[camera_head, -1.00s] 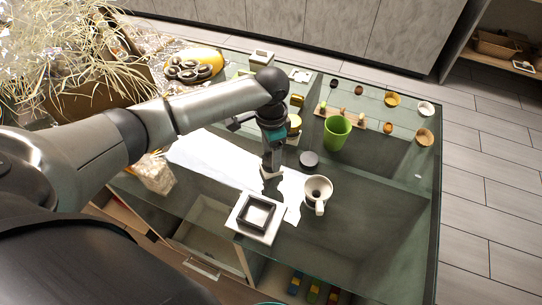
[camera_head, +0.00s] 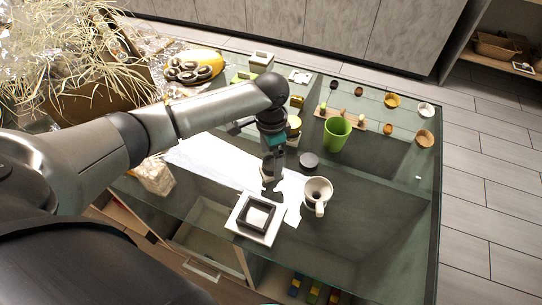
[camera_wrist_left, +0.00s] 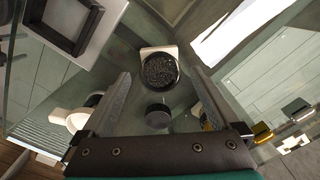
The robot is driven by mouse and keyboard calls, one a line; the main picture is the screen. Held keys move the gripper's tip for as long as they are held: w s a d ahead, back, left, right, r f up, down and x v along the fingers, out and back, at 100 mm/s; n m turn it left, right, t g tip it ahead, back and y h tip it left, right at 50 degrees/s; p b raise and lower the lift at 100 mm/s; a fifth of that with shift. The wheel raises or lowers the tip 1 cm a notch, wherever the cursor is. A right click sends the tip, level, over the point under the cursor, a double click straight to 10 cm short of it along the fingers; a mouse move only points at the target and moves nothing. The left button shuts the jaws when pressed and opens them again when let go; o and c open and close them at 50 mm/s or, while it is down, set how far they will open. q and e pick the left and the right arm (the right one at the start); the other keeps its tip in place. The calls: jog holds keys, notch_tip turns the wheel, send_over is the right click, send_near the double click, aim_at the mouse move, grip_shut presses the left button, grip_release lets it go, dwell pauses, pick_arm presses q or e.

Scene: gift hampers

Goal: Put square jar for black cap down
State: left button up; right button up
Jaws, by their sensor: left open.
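The square jar with its round black cap (camera_wrist_left: 160,71) stands upright on the glass table in the left wrist view. It is pale with a speckled dark top, between and slightly beyond the fingertips. My left gripper (camera_wrist_left: 160,76) is open, with a gap between each finger and the jar. In the head view my left gripper (camera_head: 271,187) points down over the table, and the jar is largely hidden by it. My right gripper is not in view.
A white cup (camera_head: 317,189) and a white square tray with a dark frame (camera_head: 243,222) stand close by. A dark round disc (camera_head: 309,159) and a green cup (camera_head: 337,132) stand behind. Gold-lidded jars (camera_head: 294,123) are near my wrist. The table's front right is clear.

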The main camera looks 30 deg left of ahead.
aim_at(271, 162)
pick_arm(q)
notch_tip(271, 162, up, 12)
jog(key=p, duration=0.2)
jog(key=shift+p, duration=0.4)
